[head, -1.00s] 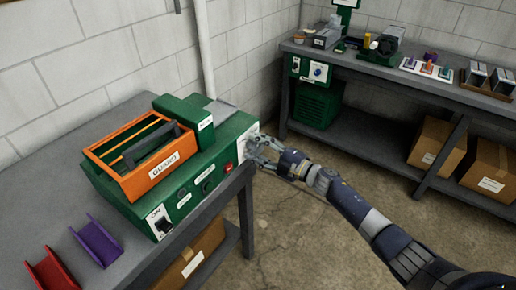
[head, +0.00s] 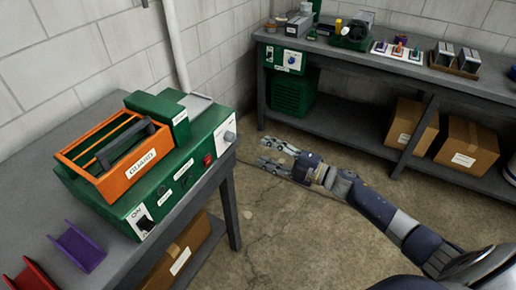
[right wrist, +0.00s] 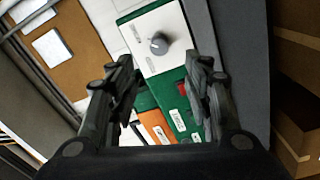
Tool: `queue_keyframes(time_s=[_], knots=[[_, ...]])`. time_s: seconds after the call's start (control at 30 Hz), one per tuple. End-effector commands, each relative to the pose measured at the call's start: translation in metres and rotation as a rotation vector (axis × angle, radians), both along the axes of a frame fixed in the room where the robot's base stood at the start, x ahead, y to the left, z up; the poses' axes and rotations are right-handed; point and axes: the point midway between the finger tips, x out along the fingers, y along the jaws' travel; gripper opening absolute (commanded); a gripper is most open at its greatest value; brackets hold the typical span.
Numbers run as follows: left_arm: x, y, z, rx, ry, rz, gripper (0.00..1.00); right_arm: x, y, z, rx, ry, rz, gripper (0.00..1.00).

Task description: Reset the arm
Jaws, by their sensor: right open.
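My right gripper (head: 277,156) is open and empty, over the floor to the right of the near bench. It also shows in the right wrist view (right wrist: 160,85), its two fingers apart. Beyond it in that view is the green machine's white end panel with a grey knob (right wrist: 159,43). In the head view the green machine (head: 205,140) stands on the near bench, apart from the gripper. An orange guard box (head: 122,185) labelled GUARD sits on the machine. My left gripper does not show.
The near bench (head: 40,195) also carries a purple channel piece (head: 78,246) and a red one (head: 28,275). A far bench (head: 400,65) holds several tools and trays, with cardboard boxes (head: 466,146) below. The concrete floor (head: 300,235) between the benches is clear.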

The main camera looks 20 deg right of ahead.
Motion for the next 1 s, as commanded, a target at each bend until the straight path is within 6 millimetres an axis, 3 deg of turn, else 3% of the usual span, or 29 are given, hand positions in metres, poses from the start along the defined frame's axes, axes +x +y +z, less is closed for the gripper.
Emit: queue_keyframes(time_s=[0.57, 0.67, 0.77, 0.87, 1.0], knots=[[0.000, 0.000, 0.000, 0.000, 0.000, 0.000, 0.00, -0.004, -0.003, 0.000, 0.000, 0.000, 0.000, 0.46], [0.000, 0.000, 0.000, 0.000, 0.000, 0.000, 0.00, -0.003, -0.006, -0.010, 0.014, 0.023, -0.022, 0.46], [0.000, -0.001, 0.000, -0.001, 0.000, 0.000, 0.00, -0.004, -0.017, -0.045, 0.063, 0.102, -0.100, 0.46], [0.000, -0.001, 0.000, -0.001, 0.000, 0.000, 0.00, -0.013, -0.035, -0.106, 0.136, 0.240, -0.231, 0.46], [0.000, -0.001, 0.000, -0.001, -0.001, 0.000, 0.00, -0.048, -0.055, -0.205, 0.233, 0.465, -0.434, 0.46]])
